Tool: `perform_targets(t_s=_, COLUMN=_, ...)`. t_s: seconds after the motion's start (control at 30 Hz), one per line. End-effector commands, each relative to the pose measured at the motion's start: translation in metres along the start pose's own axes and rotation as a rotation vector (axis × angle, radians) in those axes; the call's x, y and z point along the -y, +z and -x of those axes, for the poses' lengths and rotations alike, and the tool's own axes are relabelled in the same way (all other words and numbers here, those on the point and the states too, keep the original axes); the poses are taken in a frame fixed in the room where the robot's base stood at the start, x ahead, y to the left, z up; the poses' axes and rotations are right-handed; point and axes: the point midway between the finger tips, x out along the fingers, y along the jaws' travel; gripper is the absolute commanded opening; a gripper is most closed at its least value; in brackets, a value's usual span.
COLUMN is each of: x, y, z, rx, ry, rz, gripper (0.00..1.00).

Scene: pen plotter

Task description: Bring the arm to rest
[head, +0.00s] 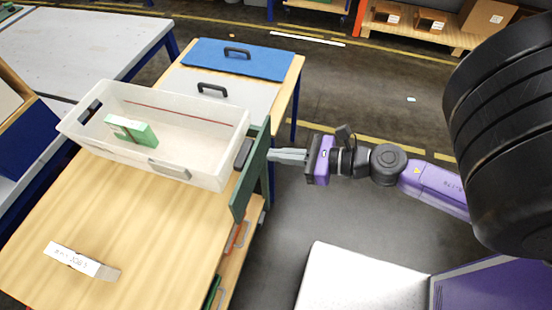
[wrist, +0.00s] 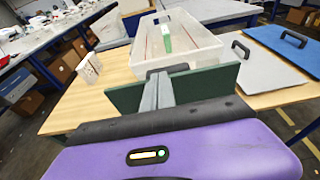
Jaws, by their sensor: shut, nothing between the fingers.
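My gripper (head: 288,155) is at the middle of the head view, its arm reaching in from the right. Its fingers are shut with nothing between them and point left at a dark green board (head: 250,172) at the table's right edge. In the wrist view the closed fingers (wrist: 158,90) stand in front of the green board (wrist: 205,82); I cannot tell whether they touch it.
A clear bin (head: 205,155) with a green and white box (head: 131,131) stands on the wooden table (head: 130,225). A small white box (head: 72,259) lies near the front. Grey (head: 235,95) and blue (head: 225,57) handled panels lie behind.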

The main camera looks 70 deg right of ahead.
Motion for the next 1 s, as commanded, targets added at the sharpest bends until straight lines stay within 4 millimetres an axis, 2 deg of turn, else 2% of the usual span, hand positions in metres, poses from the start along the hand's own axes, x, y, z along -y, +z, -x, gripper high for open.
perform_targets(t_s=0.23, x=-0.001, y=0.034, z=0.019, rx=-0.001, ry=0.004, rz=0.003, gripper=0.0)
perform_targets(t_s=0.4, x=0.0, y=0.05, z=0.028, rx=-0.002, ry=0.002, rz=0.001, gripper=0.0)
perform_targets(t_s=0.8, x=0.0, y=0.056, z=0.03, rx=0.0, ry=0.001, rz=-0.013, gripper=0.0)
perform_targets(t_s=0.87, x=0.0, y=0.056, z=0.03, rx=0.001, ry=0.0, rz=-0.05, gripper=0.0)
perform_targets(t_s=0.93, x=0.001, y=0.059, z=0.03, rx=0.012, ry=-0.003, rz=-0.158, gripper=0.0)
perform_targets(t_s=1.0, x=-0.006, y=0.066, z=0.029, rx=0.04, ry=0.01, rz=-0.368, gripper=0.0)
